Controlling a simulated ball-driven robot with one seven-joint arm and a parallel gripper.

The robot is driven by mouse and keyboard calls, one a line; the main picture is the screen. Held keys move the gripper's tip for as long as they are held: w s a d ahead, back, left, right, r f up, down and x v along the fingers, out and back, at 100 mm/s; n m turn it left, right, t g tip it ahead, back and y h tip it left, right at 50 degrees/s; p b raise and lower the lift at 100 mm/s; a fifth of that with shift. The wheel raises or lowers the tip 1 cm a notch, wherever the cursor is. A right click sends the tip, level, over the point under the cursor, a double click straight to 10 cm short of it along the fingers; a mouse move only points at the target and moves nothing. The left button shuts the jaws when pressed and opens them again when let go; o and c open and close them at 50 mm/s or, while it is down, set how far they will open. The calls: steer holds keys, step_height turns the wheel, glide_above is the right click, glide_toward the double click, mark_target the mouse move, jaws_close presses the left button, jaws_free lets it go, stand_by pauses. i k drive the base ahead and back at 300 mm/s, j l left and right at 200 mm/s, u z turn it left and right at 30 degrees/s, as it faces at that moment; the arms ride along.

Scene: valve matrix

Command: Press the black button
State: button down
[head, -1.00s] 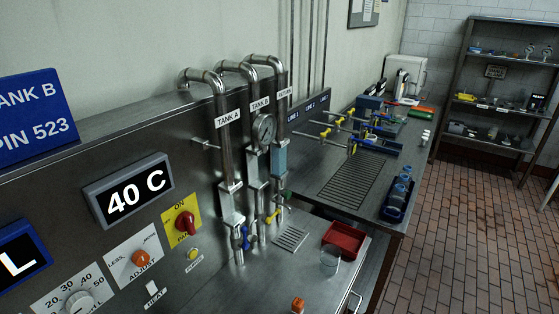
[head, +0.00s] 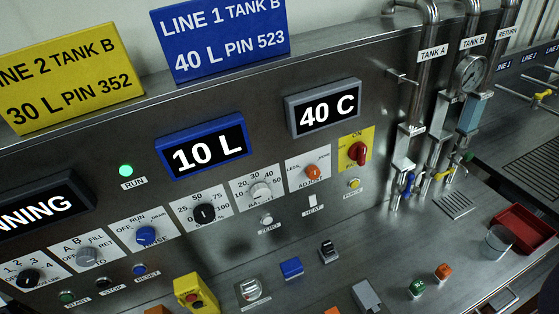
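On the steel control panel (head: 300,150), a small dark button (head: 103,284) sits above the STOP label at the lower left. It looks black. A green START button (head: 67,296) is to its left, and a blue RESET button (head: 139,270) is to its right. A black-topped block (head: 328,250) also lies on the bench at the lower middle; I cannot tell whether it is a button. My gripper is not in view.
Knobs such as the blue one (head: 146,235) line the panel above the buttons. A yellow box (head: 193,292), a blue block (head: 291,267) and other small items stand on the bench. A glass beaker (head: 497,242) and red tray (head: 527,228) are at right.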

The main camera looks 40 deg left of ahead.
mark_target(102, 284)
steer(key=u, duration=0.45)
steer(key=k+l+u, duration=0.1)
steer(key=u, duration=0.35)
steer(key=k+u, duration=0.1)
steer(key=u, duration=0.85)
steer(key=k+j, duration=0.2)
steer(key=k, duration=0.2)
steer(key=k+j, duration=0.15)
steer(key=k, duration=0.2)
